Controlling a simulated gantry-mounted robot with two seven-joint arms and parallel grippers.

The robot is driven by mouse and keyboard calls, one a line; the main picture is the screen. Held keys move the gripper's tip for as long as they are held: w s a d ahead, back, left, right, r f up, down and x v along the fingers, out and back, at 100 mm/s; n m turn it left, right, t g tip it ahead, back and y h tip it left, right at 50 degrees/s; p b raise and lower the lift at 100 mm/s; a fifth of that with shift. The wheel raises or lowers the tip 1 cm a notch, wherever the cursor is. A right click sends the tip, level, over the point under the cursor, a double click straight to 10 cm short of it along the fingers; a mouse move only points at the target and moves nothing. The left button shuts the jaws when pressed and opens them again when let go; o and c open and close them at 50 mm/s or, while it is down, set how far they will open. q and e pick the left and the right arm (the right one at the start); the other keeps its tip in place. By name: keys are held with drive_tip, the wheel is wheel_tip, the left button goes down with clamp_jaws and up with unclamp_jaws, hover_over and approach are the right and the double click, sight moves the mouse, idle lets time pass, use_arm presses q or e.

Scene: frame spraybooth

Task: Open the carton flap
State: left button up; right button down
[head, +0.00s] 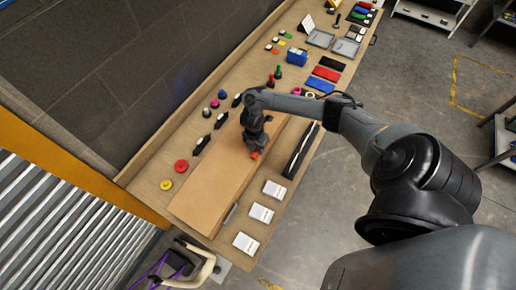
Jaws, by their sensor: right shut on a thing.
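A long brown carton (208,192) lies along the workbench, its plain top facing up. My right gripper (255,153) points down at the far part of the carton, by its right edge. It is shut on a small red tab (254,155) at the carton top; its fingers and wrist hide most of the tab and the surface around it. I cannot make out how far the flap is raised. My left gripper is not in view.
The workbench (150,186) holds white cards (261,213) and a long black tray (300,152) right of the carton. A grey wall borders the left.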

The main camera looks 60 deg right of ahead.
drive_tip(key=shift+w+r, duration=0.25)
drive_tip(key=shift+r, duration=0.25)
drive_tip(key=shift+r+g+p, duration=0.4)
drive_tip(key=shift+p, duration=0.1)
drive_tip(key=shift+w+r+g+p, duration=0.2)
drive_tip(key=shift+r+g+p, duration=0.1)
drive_tip(key=shift+p, duration=0.45)
drive_tip(key=c, duration=1)
unclamp_jaws()
drive_tip(key=o, duration=0.9)
